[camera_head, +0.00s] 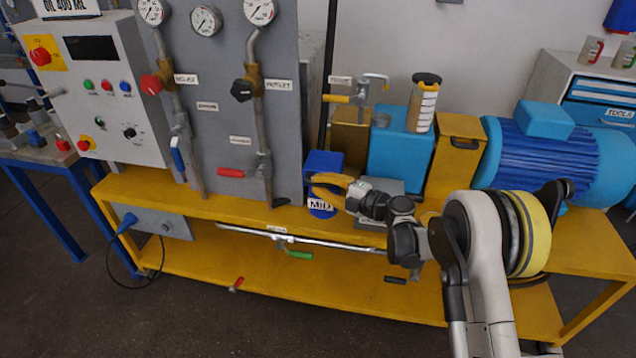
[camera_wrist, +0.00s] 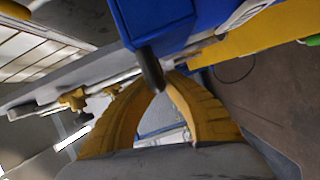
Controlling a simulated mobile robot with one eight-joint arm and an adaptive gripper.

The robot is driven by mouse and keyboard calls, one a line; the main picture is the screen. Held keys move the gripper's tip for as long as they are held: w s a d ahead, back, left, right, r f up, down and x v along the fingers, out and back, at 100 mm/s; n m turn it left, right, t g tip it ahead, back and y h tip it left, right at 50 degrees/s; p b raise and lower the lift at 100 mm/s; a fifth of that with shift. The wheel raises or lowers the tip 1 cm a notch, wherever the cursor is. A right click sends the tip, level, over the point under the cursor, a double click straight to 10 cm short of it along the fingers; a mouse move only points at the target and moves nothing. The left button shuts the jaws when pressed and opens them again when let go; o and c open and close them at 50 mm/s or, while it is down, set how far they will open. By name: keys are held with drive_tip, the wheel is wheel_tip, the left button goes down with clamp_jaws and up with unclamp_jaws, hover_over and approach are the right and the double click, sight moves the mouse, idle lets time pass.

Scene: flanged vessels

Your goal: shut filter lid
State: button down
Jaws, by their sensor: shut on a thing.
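The blue filter (camera_head: 323,163) sits on the yellow bench shelf in front of the gauge panel, with a "MID" label on its lower part. In the wrist view its blue body or lid (camera_wrist: 190,22) fills the top middle. A dark rod-like handle (camera_wrist: 150,66) sticks out from it toward my fingers. My gripper (camera_head: 318,185) reaches the filter from the right, with its yellow fingers at its front. In the wrist view my gripper (camera_wrist: 160,88) has its curved yellow fingers closed around the handle's end. The fingers partly hide the filter, and I cannot tell the lid's exact angle.
The grey gauge panel (camera_head: 228,120) stands left of the filter. A light-blue tank (camera_head: 398,155) and a blue motor (camera_head: 548,155) stand to the right. A pipe with a green-handled valve (camera_head: 298,254) runs below the shelf edge (camera_head: 240,222).

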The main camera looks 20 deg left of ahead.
drive_tip(key=shift+f, duration=0.15)
drive_tip(key=c, duration=1.8)
unclamp_jaws()
drive_tip(key=shift+c, duration=0.2)
drive_tip(key=shift+o, duration=0.9)
drive_tip(key=shift+w+f, duration=0.1)
drive_tip(key=s+d+r, duration=0.1)
drive_tip(key=s+d, duration=0.1)
drive_tip(key=d, duration=1)
drive_tip(key=shift+a, duration=0.1)
